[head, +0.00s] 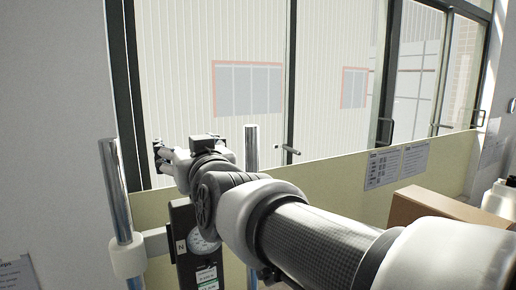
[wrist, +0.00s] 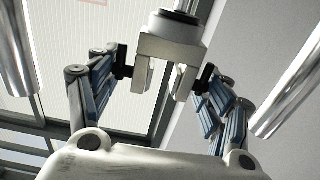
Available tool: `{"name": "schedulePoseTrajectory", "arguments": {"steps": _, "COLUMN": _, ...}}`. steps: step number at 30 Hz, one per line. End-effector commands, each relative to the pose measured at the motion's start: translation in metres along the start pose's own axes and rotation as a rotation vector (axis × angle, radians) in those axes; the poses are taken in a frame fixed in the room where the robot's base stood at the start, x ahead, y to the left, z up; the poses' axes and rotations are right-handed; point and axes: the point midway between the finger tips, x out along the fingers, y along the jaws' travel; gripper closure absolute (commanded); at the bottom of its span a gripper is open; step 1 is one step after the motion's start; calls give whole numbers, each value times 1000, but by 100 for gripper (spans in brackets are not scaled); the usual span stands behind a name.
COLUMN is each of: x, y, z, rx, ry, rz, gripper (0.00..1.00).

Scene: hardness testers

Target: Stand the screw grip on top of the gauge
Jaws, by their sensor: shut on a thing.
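The screw grip (wrist: 170,48) is a pale grey, fork-shaped block with two short jaws, seen in the wrist view. My gripper (wrist: 163,68) is shut on it, with a dark fingertip pad at each side. A round pale part with a dark ring meets the grip at the upper edge; I cannot tell whether they are joined or only in line. The gauge (head: 183,232) is a dark upright box with a round dial and an "N" label, in the head view. My arm covers its right side and top, and my gripper is above it, between the columns.
Two shiny metal columns stand either side of the gauge, the left (head: 118,195) and the right (head: 251,148). A white collar (head: 128,257) is on the left column. A cardboard box (head: 430,207) and a white bottle (head: 499,200) are at the right. A low yellowish panel (head: 330,180) runs behind.

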Motion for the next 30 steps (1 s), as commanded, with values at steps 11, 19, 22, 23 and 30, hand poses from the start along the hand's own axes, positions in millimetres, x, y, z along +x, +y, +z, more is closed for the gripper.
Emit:
{"name": "schedulePoseTrajectory", "arguments": {"steps": 11, "x": 0, "y": 0, "z": -1, "rx": 0, "ry": 4, "rz": 0, "gripper": 61}}
{"name": "schedulePoseTrajectory", "arguments": {"steps": 19, "x": 0, "y": 0, "z": -1, "rx": 0, "ry": 3, "rz": 0, "gripper": 18}}
{"name": "schedulePoseTrajectory", "arguments": {"steps": 22, "x": 0, "y": 0, "z": -1, "rx": 0, "ry": 2, "rz": 0, "gripper": 11}}
{"name": "schedulePoseTrajectory", "arguments": {"steps": 23, "x": 0, "y": 0, "z": 0, "rx": 0, "ry": 2, "rz": 0, "gripper": 9}}
{"name": "schedulePoseTrajectory", "arguments": {"steps": 30, "x": 0, "y": 0, "z": 0, "rx": 0, "ry": 1, "rz": 0, "gripper": 4}}
